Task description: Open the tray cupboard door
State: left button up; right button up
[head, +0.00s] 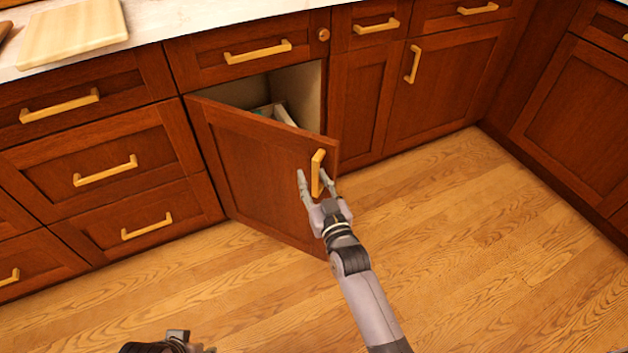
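The tray cupboard door (255,165) is a reddish-brown wooden panel, hinged at its left edge. It stands partly open, swung out towards me, and part of the cupboard's pale inside (298,90) shows above and behind it. Its upright yellow handle (318,173) is near the door's free right edge. My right gripper (317,184) is at this handle, with one finger on each side of it. Whether the fingers press on the handle is too small to tell. Part of my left arm (170,345) shows at the bottom edge; its fingers cannot be made out.
Drawers with yellow handles (105,170) are left of the door, and closed cupboards (440,85) are to its right. A cutting board (72,32) lies on the pale counter (170,22). The wooden floor (480,240) in front is clear.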

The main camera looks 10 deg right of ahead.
jog(key=s+d, duration=0.2)
jog(key=s, duration=0.9)
jog(key=shift+s, duration=0.4)
jog(key=shift+c, duration=0.2)
